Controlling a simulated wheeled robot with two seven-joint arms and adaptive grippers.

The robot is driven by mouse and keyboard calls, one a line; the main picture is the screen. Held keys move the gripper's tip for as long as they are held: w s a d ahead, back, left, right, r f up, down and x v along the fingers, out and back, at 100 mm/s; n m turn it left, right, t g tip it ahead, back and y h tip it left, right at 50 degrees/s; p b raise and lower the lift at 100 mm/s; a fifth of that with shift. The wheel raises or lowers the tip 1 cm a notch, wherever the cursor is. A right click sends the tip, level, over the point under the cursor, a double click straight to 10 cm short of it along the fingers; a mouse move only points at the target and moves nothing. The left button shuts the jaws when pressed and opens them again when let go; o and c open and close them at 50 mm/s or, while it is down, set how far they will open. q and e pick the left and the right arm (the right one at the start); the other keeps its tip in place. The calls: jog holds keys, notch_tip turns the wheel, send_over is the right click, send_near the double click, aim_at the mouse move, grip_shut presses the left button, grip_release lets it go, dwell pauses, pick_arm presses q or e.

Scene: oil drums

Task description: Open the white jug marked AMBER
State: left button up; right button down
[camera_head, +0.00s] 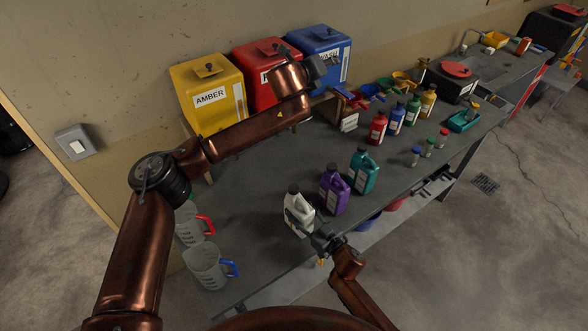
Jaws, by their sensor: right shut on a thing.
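The white jug (297,208) stands upright near the front edge of the workbench, with a dark cap (293,189) on top. Any marking on it is too small to read. My right gripper (318,235) is at the jug's lower front right side and is shut on it, hiding part of that side. My left arm reaches across the back of the bench. The left gripper (318,69) is high, in front of the red and blue drums and well away from the jug. Its fingers are too unclear to tell open from shut.
A purple jug (333,190) stands close right of the white jug, with a teal jug (361,172) beyond it. Two clear pitchers (205,268) stand at the left. A yellow drum (208,96) labelled AMBER is at the back. The grey bench (255,190) is clear behind the white jug.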

pick_arm(q)
notch_tip(320, 180, down, 8)
jog(key=s+a+n+g+y, duration=0.1)
jog(key=s+a+g+y, duration=0.1)
jog(key=g, duration=0.1)
jog(key=m+g+y, duration=0.1)
jog(key=g+y, duration=0.4)
jog(key=g, duration=0.5)
send_over(294, 187)
notch_tip(294, 187, down, 15)
jog(key=shift+r, duration=0.15)
jog(key=shift+s+f, duration=0.1)
jog(key=shift+f, duration=0.2)
notch_tip(294, 187, down, 7)
jog(key=shift+f, duration=0.2)
